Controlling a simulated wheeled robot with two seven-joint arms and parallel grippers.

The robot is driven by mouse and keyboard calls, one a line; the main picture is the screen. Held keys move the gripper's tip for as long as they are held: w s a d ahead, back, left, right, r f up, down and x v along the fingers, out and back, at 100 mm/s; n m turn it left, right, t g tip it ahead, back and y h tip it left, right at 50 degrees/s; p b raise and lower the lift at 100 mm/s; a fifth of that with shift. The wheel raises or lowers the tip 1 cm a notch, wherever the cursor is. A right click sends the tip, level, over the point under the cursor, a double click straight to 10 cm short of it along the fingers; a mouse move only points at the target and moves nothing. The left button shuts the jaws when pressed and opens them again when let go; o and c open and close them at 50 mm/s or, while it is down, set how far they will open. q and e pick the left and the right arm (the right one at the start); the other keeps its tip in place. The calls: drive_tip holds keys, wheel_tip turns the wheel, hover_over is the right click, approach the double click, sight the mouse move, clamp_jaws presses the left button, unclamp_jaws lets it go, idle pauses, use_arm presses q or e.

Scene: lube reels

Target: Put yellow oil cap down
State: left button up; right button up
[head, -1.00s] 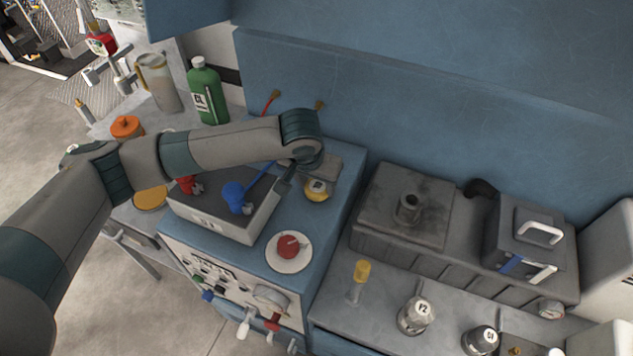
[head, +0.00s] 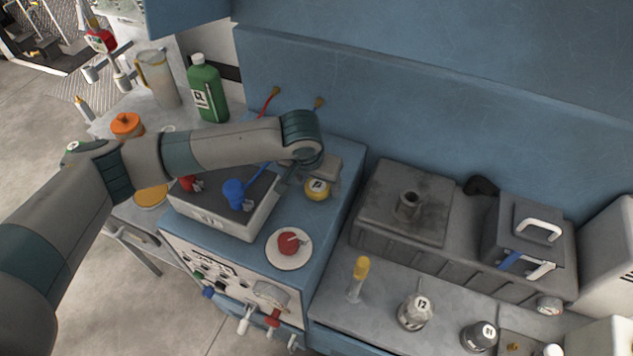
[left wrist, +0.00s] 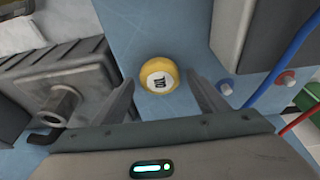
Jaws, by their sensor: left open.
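The yellow oil cap (head: 317,189), round with a white label on top, sits on the blue bench top (head: 337,212) in the head view, right of the grey box. In the left wrist view the cap (left wrist: 159,75) rests on the blue surface, just beyond and between the spread fingers. My left gripper (left wrist: 160,95) is open and empty, with the cap apart from both fingers. In the head view my left arm hides most of the gripper. My right gripper is not seen.
The grey box (head: 215,217) with red and blue clamps stands left of the cap. A white dish with a red knob (head: 289,249) lies in front. A grey metal tank (head: 405,205) is to the right. Bare blue surface surrounds the cap's front side.

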use_arm(q)
drive_tip(key=b+v, duration=0.2)
drive_tip(key=v, duration=1)
idle(0.6)
